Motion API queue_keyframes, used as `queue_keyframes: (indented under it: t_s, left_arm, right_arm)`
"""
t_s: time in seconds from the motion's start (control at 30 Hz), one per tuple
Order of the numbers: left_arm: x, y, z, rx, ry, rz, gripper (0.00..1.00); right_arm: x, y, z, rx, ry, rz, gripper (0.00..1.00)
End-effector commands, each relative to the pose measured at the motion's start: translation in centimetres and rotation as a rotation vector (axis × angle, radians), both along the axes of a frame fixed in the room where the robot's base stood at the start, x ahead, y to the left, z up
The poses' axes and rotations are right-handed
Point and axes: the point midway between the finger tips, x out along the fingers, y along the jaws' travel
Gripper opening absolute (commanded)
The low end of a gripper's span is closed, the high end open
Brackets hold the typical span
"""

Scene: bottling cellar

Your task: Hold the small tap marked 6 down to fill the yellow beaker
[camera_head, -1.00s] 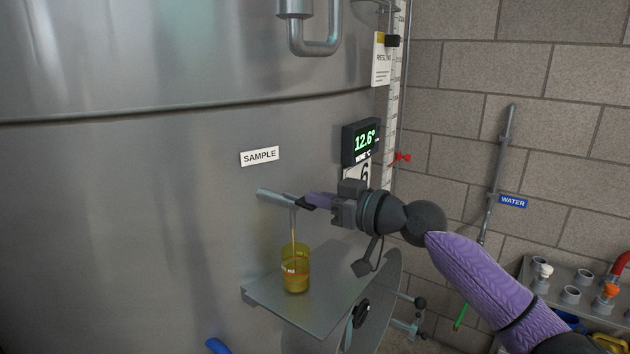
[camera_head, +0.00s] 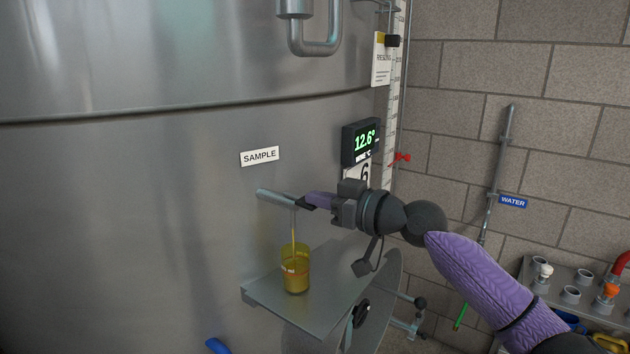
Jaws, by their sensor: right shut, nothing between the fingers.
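The small sample tap (camera_head: 275,197) sticks out of the steel tank below a SAMPLE label. My right gripper (camera_head: 306,203) is shut with its fingertips at the tap's outer end, which they partly hide. A thin yellow stream (camera_head: 294,228) runs down from the tap into the yellow beaker (camera_head: 296,270). The beaker stands upright on a small metal shelf (camera_head: 275,299), with yellow liquid in it up to about its printed marks or above. The exact level is hard to tell. My left gripper is out of view.
A display (camera_head: 361,142) reading 12.6° and a plate with a 6 (camera_head: 364,172) are on the tank above my right wrist. A red-handled valve (camera_head: 402,157) is beside them. A fittings rack (camera_head: 570,285) stands at right. The shelf is otherwise clear.

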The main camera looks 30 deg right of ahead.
Motion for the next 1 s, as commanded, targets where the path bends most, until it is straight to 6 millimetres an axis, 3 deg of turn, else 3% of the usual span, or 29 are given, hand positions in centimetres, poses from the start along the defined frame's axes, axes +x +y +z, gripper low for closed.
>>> queue_keyframes:
  t_s: [1.0]
  left_arm:
    - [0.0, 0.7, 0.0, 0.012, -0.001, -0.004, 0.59]
  right_arm:
    - [0.0, 0.0, -0.1, 0.000, 0.003, 0.001, 0.00]
